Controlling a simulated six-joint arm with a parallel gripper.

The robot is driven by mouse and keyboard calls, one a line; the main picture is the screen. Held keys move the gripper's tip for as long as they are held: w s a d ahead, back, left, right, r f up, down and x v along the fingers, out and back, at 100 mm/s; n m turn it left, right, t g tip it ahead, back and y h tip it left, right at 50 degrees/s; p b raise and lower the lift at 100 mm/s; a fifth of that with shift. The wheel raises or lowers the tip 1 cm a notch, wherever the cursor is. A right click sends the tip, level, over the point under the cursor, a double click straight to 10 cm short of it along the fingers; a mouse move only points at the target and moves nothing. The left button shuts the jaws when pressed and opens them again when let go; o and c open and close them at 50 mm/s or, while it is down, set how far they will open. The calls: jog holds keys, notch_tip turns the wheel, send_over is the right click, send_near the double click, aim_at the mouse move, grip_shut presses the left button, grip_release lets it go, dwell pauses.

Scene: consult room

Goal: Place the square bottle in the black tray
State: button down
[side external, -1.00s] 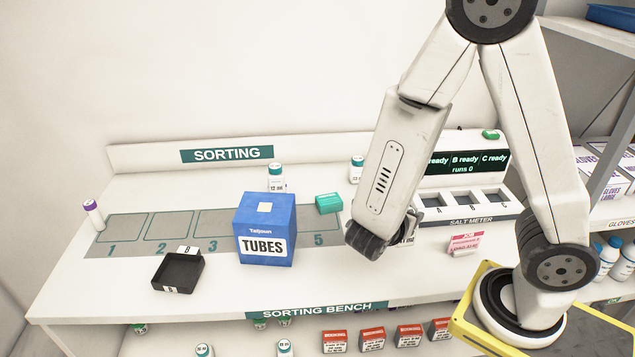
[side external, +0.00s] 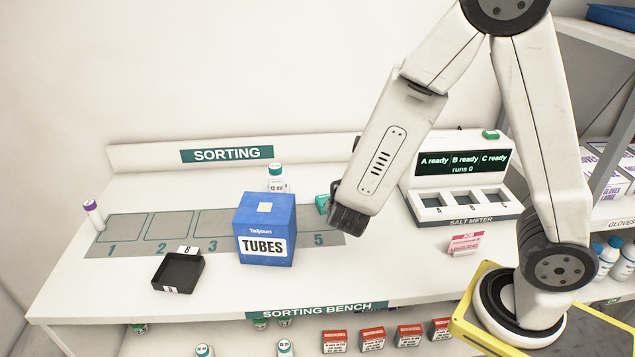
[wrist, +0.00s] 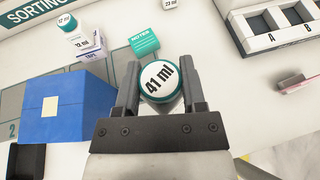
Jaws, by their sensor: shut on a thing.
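My gripper (wrist: 161,88) is shut on a bottle with a round white, teal-edged cap (wrist: 160,80) marked 41 ml. The cap hides the body, so I cannot tell its shape. In the side view my gripper (side external: 347,219) is at the right end of the grey numbered strip, and the held bottle is hidden behind it. The black tray (side external: 190,284), with a label marked 8, is at the front left of the bench.
A blue TUBES box (side external: 264,228) stands between my gripper and the black tray. A teal NOTES box (wrist: 143,41) lies just beyond my gripper. A purple-capped tube (side external: 93,214) stands at the far left. The salt meter (side external: 462,200) is at the right.

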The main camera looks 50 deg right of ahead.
jog(key=w+a+r+n+t+y, duration=0.6)
jog(key=w+r+n+y, duration=0.1)
jog(key=w, duration=0.3)
jog(key=w+a+f+n+y, duration=0.1)
jog(key=a+f+n+y, duration=0.1)
jog(key=a, duration=0.7)
jog(key=a+f+n+y, duration=0.2)
jog(key=a+f, duration=0.1)
jog(key=a, duration=0.6)
jog(key=shift+w+a+f, duration=0.25)
jog(key=shift+w+f, duration=0.05)
jog(key=shift+w, duration=0.05)
jog(key=shift+w, duration=0.1)
jog(key=w+a+f, duration=0.4)
jog(key=w+f, duration=0.5)
jog(key=w, duration=0.3)
jog(key=shift+w+f, duration=0.15)
jog(key=shift+w, duration=0.15)
